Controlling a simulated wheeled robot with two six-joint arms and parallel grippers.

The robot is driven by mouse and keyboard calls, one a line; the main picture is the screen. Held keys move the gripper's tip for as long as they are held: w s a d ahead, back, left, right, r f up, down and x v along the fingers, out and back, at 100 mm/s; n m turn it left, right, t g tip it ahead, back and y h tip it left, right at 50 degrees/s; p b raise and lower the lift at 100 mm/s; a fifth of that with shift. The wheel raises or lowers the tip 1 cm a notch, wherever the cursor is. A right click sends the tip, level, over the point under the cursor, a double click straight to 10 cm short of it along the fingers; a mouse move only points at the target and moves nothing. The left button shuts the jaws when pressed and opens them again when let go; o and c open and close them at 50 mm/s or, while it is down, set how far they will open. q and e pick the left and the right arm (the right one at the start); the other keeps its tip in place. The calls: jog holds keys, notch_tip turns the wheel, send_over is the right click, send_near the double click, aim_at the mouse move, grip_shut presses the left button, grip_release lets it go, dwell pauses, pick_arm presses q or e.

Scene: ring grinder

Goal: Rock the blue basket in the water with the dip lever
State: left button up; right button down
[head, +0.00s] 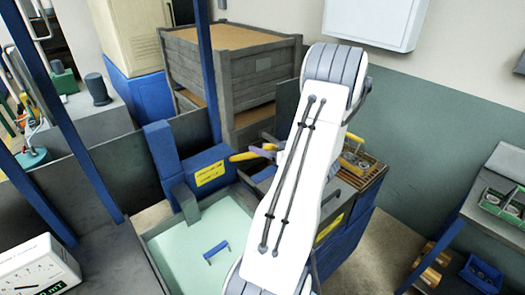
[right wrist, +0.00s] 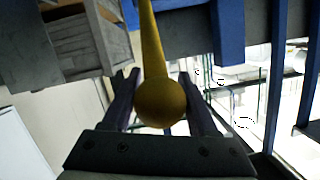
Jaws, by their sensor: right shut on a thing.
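The dip lever is a yellow rod with a ball knob (right wrist: 160,103), and its yellow end also shows in the head view (head: 243,156). My right gripper (right wrist: 157,88) is shut on the lever, with dark fingers on both sides of the rod and knob. In the head view the gripper (head: 266,151) is partly hidden by my white arm. Of the blue basket, a blue handle (head: 216,251) shows in the pale green water (head: 180,240) of the tank; the rest of it cannot be made out. My left gripper is not in view.
A blue machine housing with a yellow label (head: 210,174) stands behind the tank. A grey wooden crate (head: 262,68) is at the back. Right of my arm, a tray with metal parts (head: 358,162) sits on a slatted top. A shelf with a green bin (head: 502,207) is far right.

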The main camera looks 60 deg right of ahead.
jog(key=shift+c, duration=1)
grip_release()
jog(key=shift+w, duration=0.15)
jog(key=shift+s, duration=0.2)
jog(key=shift+s+r, duration=0.1)
jog(key=shift+s, duration=0.25)
jog(key=b+v, duration=0.3)
jog(key=v, duration=0.6)
jog(key=shift+s+r, duration=0.15)
jog(key=shift+s, duration=0.05)
jog(key=shift+a, duration=0.2)
